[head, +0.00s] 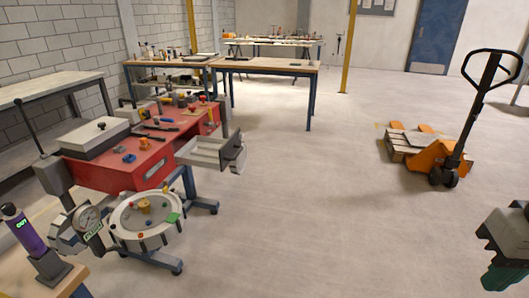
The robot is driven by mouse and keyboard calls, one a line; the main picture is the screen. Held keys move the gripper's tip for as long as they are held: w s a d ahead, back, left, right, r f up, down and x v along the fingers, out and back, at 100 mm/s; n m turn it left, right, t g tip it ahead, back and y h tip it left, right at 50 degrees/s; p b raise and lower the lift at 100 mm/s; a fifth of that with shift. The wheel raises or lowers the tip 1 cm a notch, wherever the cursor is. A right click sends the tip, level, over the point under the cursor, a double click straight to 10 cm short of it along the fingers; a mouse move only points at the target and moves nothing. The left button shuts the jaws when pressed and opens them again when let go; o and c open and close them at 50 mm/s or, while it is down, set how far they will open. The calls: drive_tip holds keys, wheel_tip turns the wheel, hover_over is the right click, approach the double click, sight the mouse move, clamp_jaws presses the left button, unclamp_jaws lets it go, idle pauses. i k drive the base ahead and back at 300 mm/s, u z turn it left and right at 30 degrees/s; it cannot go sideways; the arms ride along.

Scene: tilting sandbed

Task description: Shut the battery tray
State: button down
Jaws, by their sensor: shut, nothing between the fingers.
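The tray I take to be the battery tray is a grey open-topped drawer (203,151) with a thick dark front (235,153). It sticks out from the right side of a red wheeled bench (145,158), so it stands open. Its inside looks empty. My gripper (497,279), dark grey with green fingers, is at the lower right edge, partly cut off by the frame. It is shut and empty, far to the right of the tray and touching nothing that I can see.
A round sandbed (147,228) with small coloured objects stands in front of the bench. An orange pallet jack (437,157) stands at right. Open floor (320,200) lies between tray and gripper. Tables (265,66) stand behind.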

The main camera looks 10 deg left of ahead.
sight(213, 153)
drive_tip(key=u, duration=0.2)
drive_tip(key=i, duration=1.05)
drive_tip(key=u, duration=0.75)
